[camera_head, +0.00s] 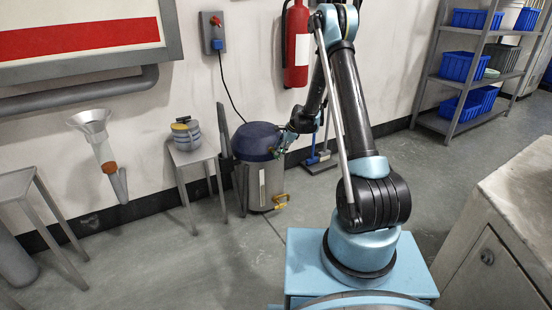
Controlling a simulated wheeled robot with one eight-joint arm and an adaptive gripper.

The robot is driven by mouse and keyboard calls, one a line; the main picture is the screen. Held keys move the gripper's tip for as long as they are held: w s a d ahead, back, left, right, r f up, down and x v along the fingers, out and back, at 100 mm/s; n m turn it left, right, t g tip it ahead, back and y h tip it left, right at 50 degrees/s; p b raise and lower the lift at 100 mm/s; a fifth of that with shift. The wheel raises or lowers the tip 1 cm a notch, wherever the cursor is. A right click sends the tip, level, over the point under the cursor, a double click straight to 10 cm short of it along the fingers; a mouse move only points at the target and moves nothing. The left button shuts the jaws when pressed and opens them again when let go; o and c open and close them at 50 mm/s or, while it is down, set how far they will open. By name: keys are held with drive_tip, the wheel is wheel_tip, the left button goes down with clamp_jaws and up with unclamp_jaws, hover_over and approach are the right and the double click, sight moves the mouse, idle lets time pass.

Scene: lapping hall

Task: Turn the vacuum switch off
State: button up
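The vacuum (262,185) is a grey metal canister with a dark blue domed lid (257,139) and a yellow fitting low on its right side. It stands on the floor against the back wall. A grey wall box (213,40) with a red knob or lever (215,20) is above it, and a black cable runs from the box down towards the vacuum. My gripper (281,149) is at the right side of the blue lid, very close to it. I cannot tell whether they touch. The fingers are small and dark, and no switch on the vacuum shows clearly.
A red fire extinguisher (297,45) hangs right of the wall box, near my arm. A small stool (191,157) with stacked round items stands left of the vacuum. A shelf (436,85) with blue bins is at right. A worn bench (520,190) fills the right foreground.

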drive_tip(key=shift+x, duration=3.05)
drive_tip(key=shift+c, duration=0.3)
clamp_jaws()
